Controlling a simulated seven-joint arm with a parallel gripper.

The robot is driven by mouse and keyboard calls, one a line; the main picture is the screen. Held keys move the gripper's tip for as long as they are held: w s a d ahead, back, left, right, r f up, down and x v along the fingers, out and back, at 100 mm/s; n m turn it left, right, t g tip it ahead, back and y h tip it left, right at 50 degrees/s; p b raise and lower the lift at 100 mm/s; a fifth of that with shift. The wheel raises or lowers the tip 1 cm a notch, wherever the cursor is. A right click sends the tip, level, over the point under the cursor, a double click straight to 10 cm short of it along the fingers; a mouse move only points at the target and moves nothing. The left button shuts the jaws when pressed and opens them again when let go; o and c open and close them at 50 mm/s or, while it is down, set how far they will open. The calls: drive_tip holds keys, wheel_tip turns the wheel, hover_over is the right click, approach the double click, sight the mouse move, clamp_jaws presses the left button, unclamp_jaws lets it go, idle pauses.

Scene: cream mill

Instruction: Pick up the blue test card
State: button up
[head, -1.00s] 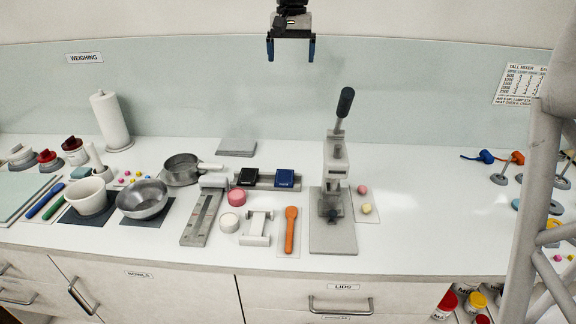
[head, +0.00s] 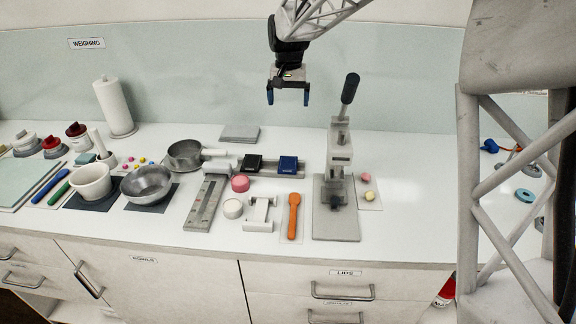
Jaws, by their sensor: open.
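A small dark blue card (head: 288,165), apparently the blue test card, stands in a grey holder (head: 270,173) in the middle of the counter. A similar black card (head: 252,163) stands to its left in the same holder. My gripper (head: 288,98) is open and empty, its two blue fingers pointing down. It hangs in front of the pale back wall, well above the blue card and apart from it in the picture.
A grey lever press (head: 338,190) with a tall black handle stands right of the card. A grey pan (head: 184,154) lies to the left. A pink disc (head: 240,184), a white roller stand (head: 261,213) and an orange spoon (head: 294,215) lie in front.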

hover_over(288, 162)
wheel_tip(288, 162, down, 13)
drive_tip(key=shift+w+f, duration=0.1)
drive_tip(key=shift+w, duration=0.05)
drive_tip(key=shift+f, duration=1.25)
drive_tip(key=shift+s+f, duration=0.2)
drive_tip(key=shift+f, duration=2.4)
drive_tip(key=shift+f, duration=0.1)
drive_tip(key=shift+c, duration=0.2)
drive_tip(key=c, duration=1)
